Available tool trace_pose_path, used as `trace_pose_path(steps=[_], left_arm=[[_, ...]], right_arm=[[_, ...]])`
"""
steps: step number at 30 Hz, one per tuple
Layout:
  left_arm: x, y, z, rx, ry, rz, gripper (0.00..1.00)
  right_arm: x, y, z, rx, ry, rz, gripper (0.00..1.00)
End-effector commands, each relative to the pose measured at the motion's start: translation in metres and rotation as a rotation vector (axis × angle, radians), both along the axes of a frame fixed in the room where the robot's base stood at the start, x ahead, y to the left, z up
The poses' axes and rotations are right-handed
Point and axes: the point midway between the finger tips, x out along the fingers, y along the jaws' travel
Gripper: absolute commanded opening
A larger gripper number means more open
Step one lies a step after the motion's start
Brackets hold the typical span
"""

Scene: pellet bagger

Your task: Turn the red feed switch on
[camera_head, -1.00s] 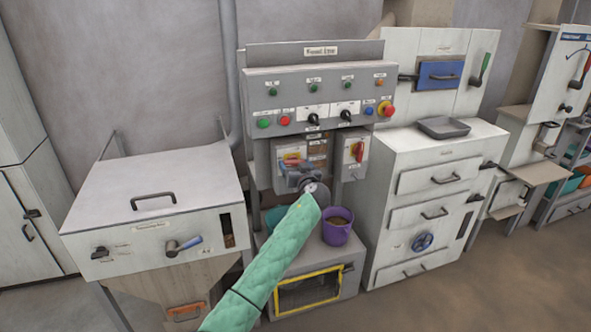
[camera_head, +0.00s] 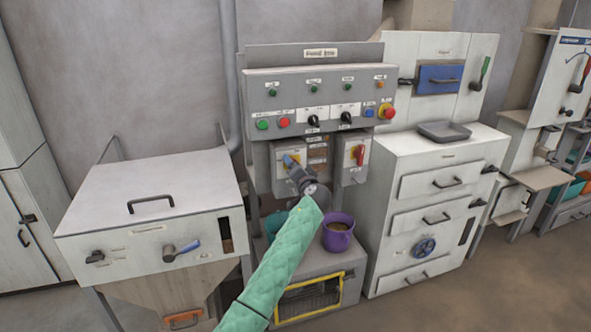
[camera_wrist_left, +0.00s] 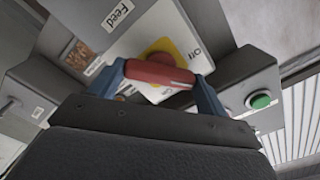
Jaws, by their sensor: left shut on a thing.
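The red feed switch (camera_wrist_left: 158,74) is a red handle on a yellow plate, on a grey box marked "Feed" in the left wrist view. The handle lies crosswise in that picture. My left gripper (camera_wrist_left: 162,80) has its blue fingers at the two ends of the handle and is shut on it. In the head view my left gripper (camera_head: 290,161) is at the left box (camera_head: 282,183) under the control panel, and it hides most of the handle there. My right gripper is not in view.
A second red switch (camera_head: 359,153) on a similar box stands close to the right. The control panel (camera_head: 262,88) with buttons and knobs is just above. A purple bucket (camera_head: 337,241) and a teal bucket (camera_head: 273,222) stand below, near my left arm.

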Motion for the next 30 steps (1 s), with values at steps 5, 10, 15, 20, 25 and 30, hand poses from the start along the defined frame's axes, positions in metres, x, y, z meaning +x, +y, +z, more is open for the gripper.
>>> trace_pose_path(steps=[5, 10, 15, 20, 25, 30], left_arm=[[0.0, -0.001, 0.0, 0.157, 0.053, -0.001, 0.54], [0.0, -0.001, 0.001, 0.306, 0.101, -0.001, 0.54], [0.0, -0.001, 0.0, 0.436, 0.143, -0.001, 0.54], [0.0, -0.002, -0.001, 0.532, 0.175, -0.001, 0.54], [0.0, -0.001, -0.002, 0.602, 0.198, -0.001, 0.54], [0.0, -0.001, -0.002, 0.64, 0.21, -0.001, 0.54]], right_arm=[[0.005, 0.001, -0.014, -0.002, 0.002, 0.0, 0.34], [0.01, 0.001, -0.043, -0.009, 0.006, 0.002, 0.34], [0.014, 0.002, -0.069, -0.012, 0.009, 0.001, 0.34], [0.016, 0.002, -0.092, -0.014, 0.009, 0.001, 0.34], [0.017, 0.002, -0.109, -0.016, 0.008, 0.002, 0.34], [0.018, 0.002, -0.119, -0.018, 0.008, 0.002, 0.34]])
